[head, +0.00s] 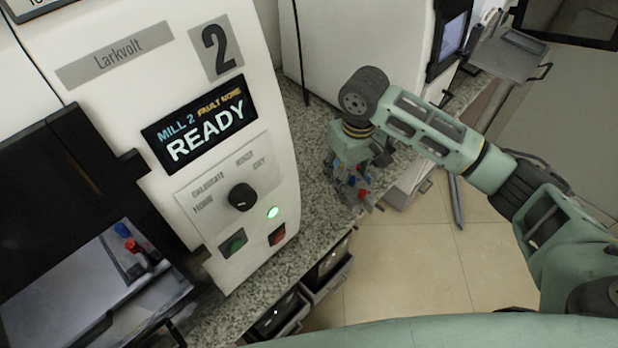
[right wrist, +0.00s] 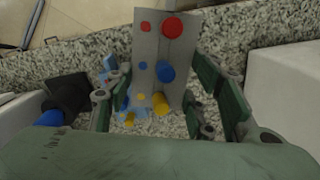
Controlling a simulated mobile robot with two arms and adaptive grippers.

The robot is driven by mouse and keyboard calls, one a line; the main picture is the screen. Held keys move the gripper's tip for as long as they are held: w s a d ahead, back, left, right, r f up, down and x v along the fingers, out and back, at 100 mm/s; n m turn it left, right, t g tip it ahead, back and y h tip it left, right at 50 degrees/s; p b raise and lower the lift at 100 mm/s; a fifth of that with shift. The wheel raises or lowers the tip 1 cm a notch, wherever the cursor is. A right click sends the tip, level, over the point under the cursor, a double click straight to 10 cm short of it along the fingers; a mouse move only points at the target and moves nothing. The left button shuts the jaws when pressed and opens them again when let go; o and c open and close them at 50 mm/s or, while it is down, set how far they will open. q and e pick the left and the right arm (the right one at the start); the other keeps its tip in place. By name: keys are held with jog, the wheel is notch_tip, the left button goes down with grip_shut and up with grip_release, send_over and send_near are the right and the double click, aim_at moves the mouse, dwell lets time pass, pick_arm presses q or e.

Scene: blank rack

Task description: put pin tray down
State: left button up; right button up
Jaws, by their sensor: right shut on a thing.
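The pin tray (right wrist: 178,48) is a grey plate bearing red, blue and yellow round pins, seen large in the right wrist view. My right gripper (right wrist: 165,88) has its green fingers on either side of it and is shut on it. In the head view the right gripper (head: 352,178) points down over the granite counter (head: 318,150), near its front edge. Red and blue pins show there, but the tray itself is mostly hidden by the fingers. I cannot tell whether the tray touches the counter. My left gripper is not in view.
Mill 2 (head: 228,185), a white machine with a READY screen, stands left of the gripper. Red and blue pins (head: 131,243) show at its dark opening. Another white machine (head: 365,40) stands behind. Open drawers (head: 325,270) lie under the counter edge.

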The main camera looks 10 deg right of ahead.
jog(key=w+r+n+b, duration=0.1)
jog(key=w+b, duration=0.1)
jog(key=w, duration=0.4)
jog(key=n+p, duration=0.2)
jog(key=n, duration=0.1)
send_over(305, 199)
notch_tip(305, 199, down, 4)
jog(key=shift+f, duration=0.1)
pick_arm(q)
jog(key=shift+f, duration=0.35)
pick_arm(e)
jog(key=shift+f, duration=1.95)
jog(key=shift+a, duration=0.1)
jog(key=o, duration=1.2)
jog(key=shift+f, duration=0.15)
